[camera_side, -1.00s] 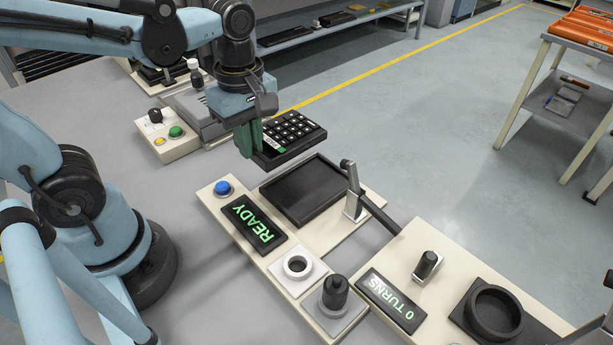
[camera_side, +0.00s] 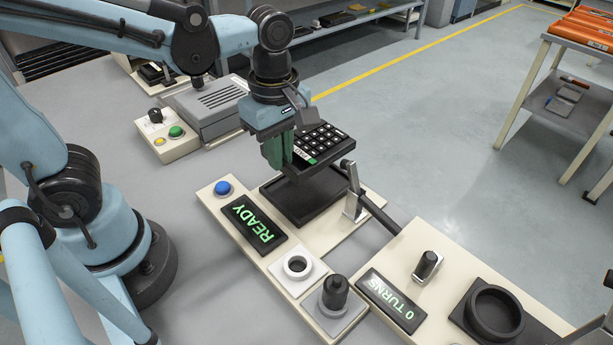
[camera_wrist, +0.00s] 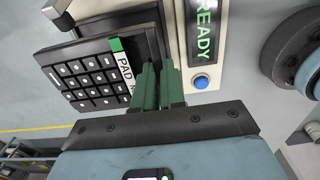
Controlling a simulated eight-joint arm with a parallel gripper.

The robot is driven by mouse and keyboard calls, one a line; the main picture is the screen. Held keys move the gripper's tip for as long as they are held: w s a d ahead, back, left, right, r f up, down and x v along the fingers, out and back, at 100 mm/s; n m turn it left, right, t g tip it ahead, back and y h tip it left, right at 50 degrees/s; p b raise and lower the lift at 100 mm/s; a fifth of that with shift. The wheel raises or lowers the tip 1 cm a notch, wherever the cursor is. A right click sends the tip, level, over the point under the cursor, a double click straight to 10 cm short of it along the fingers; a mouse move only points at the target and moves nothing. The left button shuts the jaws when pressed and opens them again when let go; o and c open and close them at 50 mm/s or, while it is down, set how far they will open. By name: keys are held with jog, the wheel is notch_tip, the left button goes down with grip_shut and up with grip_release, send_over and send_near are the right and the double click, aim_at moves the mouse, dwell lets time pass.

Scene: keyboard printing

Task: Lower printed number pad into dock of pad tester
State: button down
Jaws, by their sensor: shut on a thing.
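My gripper (camera_side: 283,153) is shut on the edge of the black number pad (camera_side: 322,142), which has printed keys and a white and green label strip. The pad hangs above the dark recessed dock (camera_side: 300,212) of the pad tester (camera_side: 215,197), with a gap below it. In the wrist view the green fingers of my gripper (camera_wrist: 157,85) pinch the label side of the pad (camera_wrist: 90,78), and the dock (camera_wrist: 85,40) shows partly behind it. The tester's display (camera_side: 254,224) reads READY. Part of the dock is hidden by the pad and fingers.
A lever arm on a metal post (camera_side: 355,190) stands at the dock's right edge. A blue button (camera_side: 222,188) is on the tester's left. A white ring (camera_side: 297,265) and black knob (camera_side: 335,292) lie in front. A unit reading 0 TURNS (camera_side: 391,299) is at right.

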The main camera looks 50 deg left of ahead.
jog(key=shift+f, duration=3.3)
jog(key=shift+f, duration=0.95)
jog(key=c, duration=1.1)
grip_release()
jog(key=shift+r, duration=3.5)
